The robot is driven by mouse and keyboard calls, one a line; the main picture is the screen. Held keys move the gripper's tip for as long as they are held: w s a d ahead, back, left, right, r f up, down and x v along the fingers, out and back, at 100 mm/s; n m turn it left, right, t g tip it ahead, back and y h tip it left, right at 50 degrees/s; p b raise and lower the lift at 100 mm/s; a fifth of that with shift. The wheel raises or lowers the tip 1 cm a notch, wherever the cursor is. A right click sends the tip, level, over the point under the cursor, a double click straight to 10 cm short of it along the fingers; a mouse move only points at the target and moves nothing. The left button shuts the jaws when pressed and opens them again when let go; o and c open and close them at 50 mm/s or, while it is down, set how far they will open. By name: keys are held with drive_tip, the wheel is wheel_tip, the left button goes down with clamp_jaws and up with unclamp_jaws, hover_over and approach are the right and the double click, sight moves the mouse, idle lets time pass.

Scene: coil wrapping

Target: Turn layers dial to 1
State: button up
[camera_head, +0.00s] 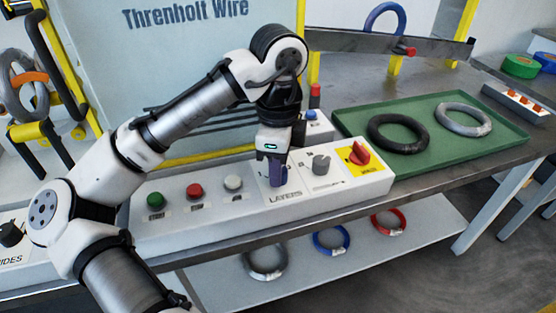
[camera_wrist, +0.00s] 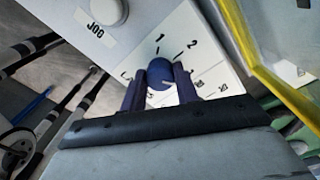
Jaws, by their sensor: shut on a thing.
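The layers dial is a round blue knob (camera_wrist: 160,74) on the white control panel, with the numbers 1 and 2 printed beyond it in the wrist view. My gripper (camera_wrist: 160,85) points down at the panel, with one dark finger on each side of the knob, shut on it. A small pale mark shows on the knob, but I cannot tell which number it points to. In the head view, my gripper (camera_head: 278,178) stands over the spot labelled LAYERS and hides most of the dial. The white control panel (camera_head: 240,213) runs along the table's front.
Green (camera_head: 155,200), red (camera_head: 194,190) and white (camera_head: 233,183) buttons lie left of the dial. A grey knob (camera_head: 321,164) and a red switch on yellow (camera_head: 359,154) lie right. A green tray (camera_head: 440,150) holds a black coil (camera_head: 372,128) and a grey coil (camera_head: 487,126).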

drive_tip(key=n+p, duration=0.2)
drive_tip(key=p, duration=0.1)
drive_tip(key=shift+r, duration=0.3)
drive_tip(key=n+p, duration=0.3)
drive_tip(key=shift+n+p, duration=0.4)
drive_tip(key=n+p, duration=0.6)
drive_tip(key=shift+s, duration=0.1)
drive_tip(key=n+p, duration=0.6)
drive_tip(key=shift+d+f+n, duration=0.1)
drive_tip(key=shift+n, duration=0.3)
drive_tip(key=n+p, duration=0.3)
drive_tip(key=shift+s+f, duration=0.1)
drive_tip(key=shift+f+n+p, duration=0.1)
drive_tip(key=shift+n+p, duration=0.4)
drive_tip(key=shift+n, duration=0.2)
